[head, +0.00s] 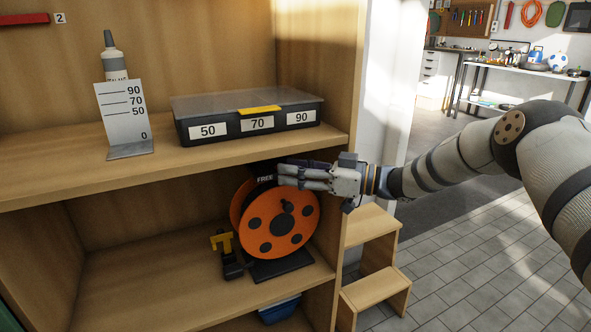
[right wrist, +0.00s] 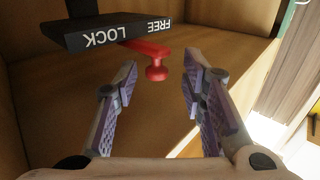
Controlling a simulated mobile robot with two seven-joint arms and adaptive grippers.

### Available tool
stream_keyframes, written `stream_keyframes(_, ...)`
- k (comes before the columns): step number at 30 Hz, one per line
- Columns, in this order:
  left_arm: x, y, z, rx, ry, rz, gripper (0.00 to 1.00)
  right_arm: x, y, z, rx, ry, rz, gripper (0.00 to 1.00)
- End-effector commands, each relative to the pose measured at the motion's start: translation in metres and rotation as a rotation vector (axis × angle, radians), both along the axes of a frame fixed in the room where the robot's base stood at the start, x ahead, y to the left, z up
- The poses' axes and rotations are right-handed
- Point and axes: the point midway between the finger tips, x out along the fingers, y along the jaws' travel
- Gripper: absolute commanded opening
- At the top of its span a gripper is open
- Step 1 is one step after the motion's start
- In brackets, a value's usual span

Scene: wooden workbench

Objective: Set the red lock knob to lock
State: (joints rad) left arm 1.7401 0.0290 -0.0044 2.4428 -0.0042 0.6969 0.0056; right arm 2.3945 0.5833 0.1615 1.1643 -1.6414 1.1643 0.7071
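The red lock knob (right wrist: 157,69) shows in the right wrist view at the end of a short red lever. The lever comes out from under a black plate (right wrist: 115,32) marked LOCK and FREE, upside down there, and the knob lies nearer the FREE word. My right gripper (right wrist: 161,62) is open, a finger on each side of the knob, with no visible contact. In the head view my right gripper (head: 281,175) is at the top of the orange reel (head: 282,226), beside the FREE label (head: 264,179), and hides the knob. My left gripper is out of view.
The reel stands on a black base (head: 283,266) on the lower shelf, close under the upper shelf (head: 70,165). A yellow-topped black piece (head: 222,242) is left of it. A compartment box (head: 247,116) sits above. Wooden steps (head: 372,290) stand at right.

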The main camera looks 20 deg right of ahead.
Motion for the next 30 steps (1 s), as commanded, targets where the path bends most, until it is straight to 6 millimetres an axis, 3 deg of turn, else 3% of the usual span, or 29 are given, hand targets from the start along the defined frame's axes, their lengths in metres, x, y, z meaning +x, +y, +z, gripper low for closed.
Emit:
stream_keyframes(5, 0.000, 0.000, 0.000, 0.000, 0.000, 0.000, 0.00, -0.013, -0.016, 0.000, 0.000, 0.001, -0.003, 0.37)
stream_keyframes(12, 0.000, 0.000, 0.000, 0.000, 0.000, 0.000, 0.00, -0.055, -0.065, 0.000, 0.000, 0.000, -0.002, 0.37)
stream_keyframes(16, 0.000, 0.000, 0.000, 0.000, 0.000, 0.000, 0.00, -0.071, -0.082, 0.000, -0.001, -0.001, -0.001, 0.37)
stream_keyframes(30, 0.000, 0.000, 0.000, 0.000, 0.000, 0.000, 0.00, -0.079, -0.090, 0.000, 0.000, 0.000, 0.000, 0.37)
